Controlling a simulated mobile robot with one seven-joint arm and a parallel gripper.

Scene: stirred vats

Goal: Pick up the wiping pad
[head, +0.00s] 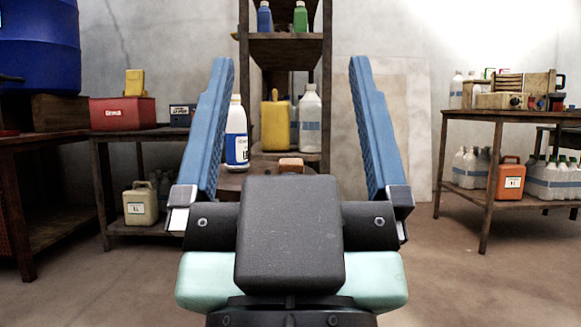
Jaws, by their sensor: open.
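A small orange-brown block (291,165), which looks like the wiping pad, rests on a low brown wooden surface (231,182) straight ahead. Its lower part is hidden behind the dark body of my gripper. My gripper (291,62) fills the middle of the head view, with its two blue fingers spread wide and nothing between them. In the picture the block shows between the fingers, near their base. It lies beyond the gripper, and nothing touches it that I can see.
A white bottle with a blue label (236,135) stands just left of the block. A shelf rack (287,52) behind holds a yellow jug (276,125) and bottles. Laden tables stand left (140,133) and right (490,116). The floor (440,270) at right is clear.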

